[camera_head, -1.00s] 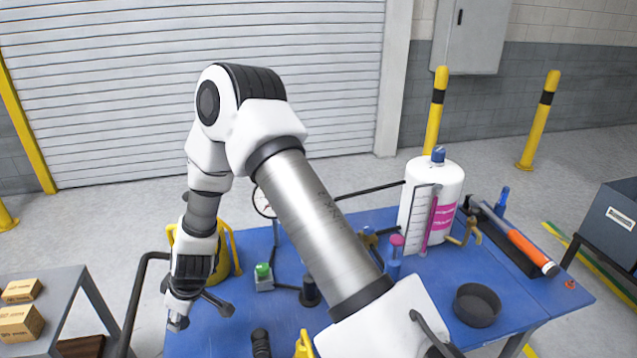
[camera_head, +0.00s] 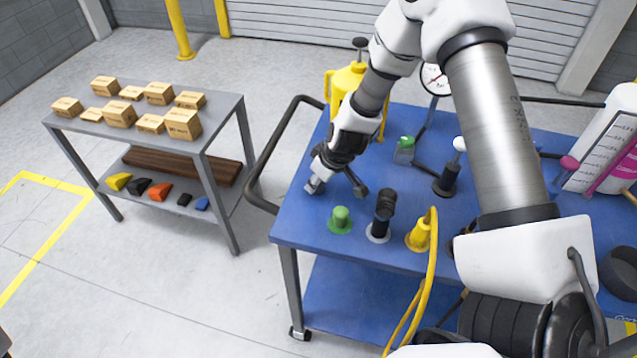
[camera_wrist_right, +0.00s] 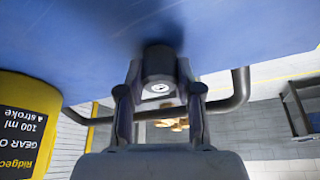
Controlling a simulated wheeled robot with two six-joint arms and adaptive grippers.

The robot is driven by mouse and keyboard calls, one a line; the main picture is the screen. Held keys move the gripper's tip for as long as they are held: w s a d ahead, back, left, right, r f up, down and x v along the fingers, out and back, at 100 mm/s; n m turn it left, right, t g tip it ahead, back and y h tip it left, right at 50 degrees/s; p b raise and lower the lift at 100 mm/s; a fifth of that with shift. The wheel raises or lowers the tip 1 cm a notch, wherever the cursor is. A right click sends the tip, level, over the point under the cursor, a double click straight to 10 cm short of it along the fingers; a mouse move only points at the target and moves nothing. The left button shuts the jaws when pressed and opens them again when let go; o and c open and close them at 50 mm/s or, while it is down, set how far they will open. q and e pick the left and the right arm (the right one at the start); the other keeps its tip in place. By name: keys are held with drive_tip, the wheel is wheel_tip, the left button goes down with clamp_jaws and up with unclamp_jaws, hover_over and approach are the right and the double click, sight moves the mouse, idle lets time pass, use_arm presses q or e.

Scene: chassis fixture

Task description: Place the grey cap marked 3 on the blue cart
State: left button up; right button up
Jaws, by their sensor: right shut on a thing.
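My right gripper (camera_head: 335,187) reaches down over the left end of the blue cart (camera_head: 296,226). It is shut on a small grey cap (camera_head: 313,187). In the right wrist view, the cap (camera_wrist_right: 158,68) sits between both fingertips (camera_wrist_right: 158,98), with a pale round label facing the camera; I cannot read its mark clearly. The cap is at or very close to the blue top; I cannot tell whether it touches. My left gripper is not in view.
A green-capped fitting (camera_head: 340,219), a black cylinder (camera_head: 382,213) and a yellow fitting (camera_head: 419,235) stand near the cart's front edge. A yellow container (camera_head: 346,80) stands behind the gripper. A black handle (camera_head: 262,165) borders the left end. A grey shelf (camera_head: 223,115) holds boxes.

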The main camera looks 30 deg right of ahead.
drive_tip(key=shift+f, duration=0.2)
drive_tip(key=o, duration=0.8)
drive_tip(key=shift+c, duration=0.2)
drive_tip(key=p+v, duration=0.9)
drive_tip(key=v, duration=0.3)
drive_tip(key=shift+r, duration=0.15)
